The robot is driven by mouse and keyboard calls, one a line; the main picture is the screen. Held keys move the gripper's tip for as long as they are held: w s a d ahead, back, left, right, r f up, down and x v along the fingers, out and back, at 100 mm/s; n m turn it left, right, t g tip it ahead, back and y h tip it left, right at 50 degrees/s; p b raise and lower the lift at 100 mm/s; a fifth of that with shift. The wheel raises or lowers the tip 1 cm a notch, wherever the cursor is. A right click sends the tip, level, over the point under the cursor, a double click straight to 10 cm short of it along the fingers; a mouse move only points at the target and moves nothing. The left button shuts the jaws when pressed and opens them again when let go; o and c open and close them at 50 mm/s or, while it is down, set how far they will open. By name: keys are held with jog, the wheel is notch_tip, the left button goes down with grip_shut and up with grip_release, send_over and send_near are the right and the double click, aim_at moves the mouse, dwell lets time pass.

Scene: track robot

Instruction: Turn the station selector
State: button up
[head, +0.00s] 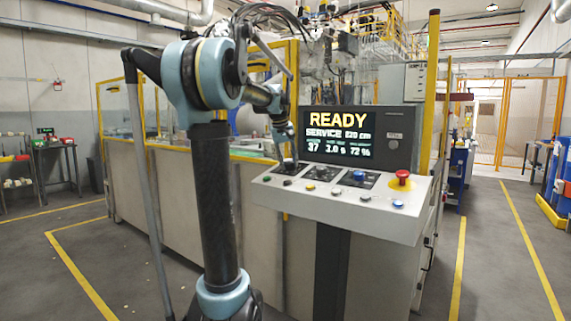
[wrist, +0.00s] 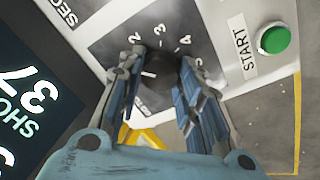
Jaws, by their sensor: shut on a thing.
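The station selector is a dark plate (wrist: 118,32) with numbers around a dial, seen in the wrist view. Its dark knob (wrist: 156,72) shows between the fingers, partly hidden by them. My gripper (wrist: 163,60) has its two fingers on either side of the knob and is shut on it. In the head view my gripper (head: 288,161) reaches down to the left end of the sloped control panel (head: 400,222). The knob itself is too small and covered to make out there. Its exact pointing direction is hard to tell.
A green START button (wrist: 274,40) sits beside the selector plate. A lit READY screen (head: 339,134) rises behind the panel. Farther right on the panel are a blue knob (head: 359,176), a red mushroom button (head: 403,177) and several small buttons.

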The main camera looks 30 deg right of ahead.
jog(key=n, duration=0.5)
jog(key=shift+w+r+n+t, duration=0.1)
jog(key=shift+n+t, duration=0.2)
jog(key=n, duration=0.5)
jog(key=shift+a+y, duration=0.1)
jog(key=shift+y, duration=0.2)
jog(key=o, duration=1.1)
jog(key=v, duration=1.1)
jog(key=shift+a+r, duration=0.2)
jog(key=shift+r, duration=0.15)
